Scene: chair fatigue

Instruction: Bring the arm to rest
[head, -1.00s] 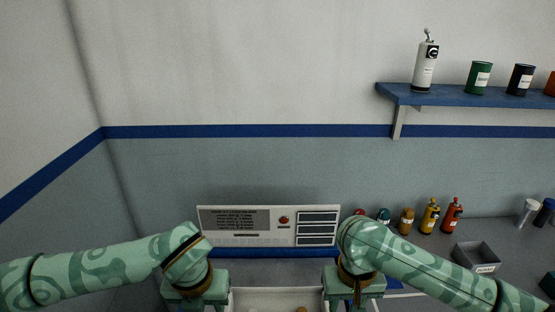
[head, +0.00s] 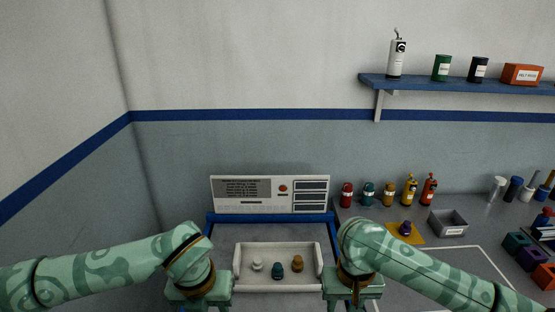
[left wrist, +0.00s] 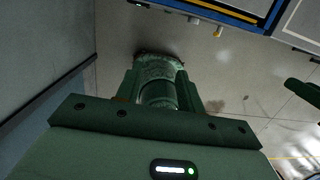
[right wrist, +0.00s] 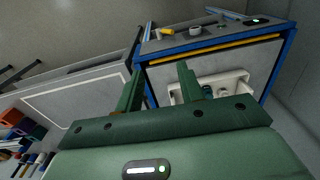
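My left arm comes in from the left in the head view, with its gripper (head: 200,290) at the lower edge, left of a white tray; its fingertips are cut off there. In the left wrist view its fingers (left wrist: 157,78) stand apart over the floor, with a green round part, probably mine, between and beyond them. My right arm comes in from the right, with its gripper (head: 353,290) just right of the tray. In the right wrist view its fingers (right wrist: 161,68) stand apart with nothing held between them, the tray just beyond.
The white tray (head: 277,286) holds a white, a teal and a brown piece. Behind it stands a sign panel (head: 270,208). Several coloured bottles (head: 389,193), a grey bin (head: 447,223) and a yellow mat (head: 398,236) lie right. A blue shelf (head: 450,86) is on the wall.

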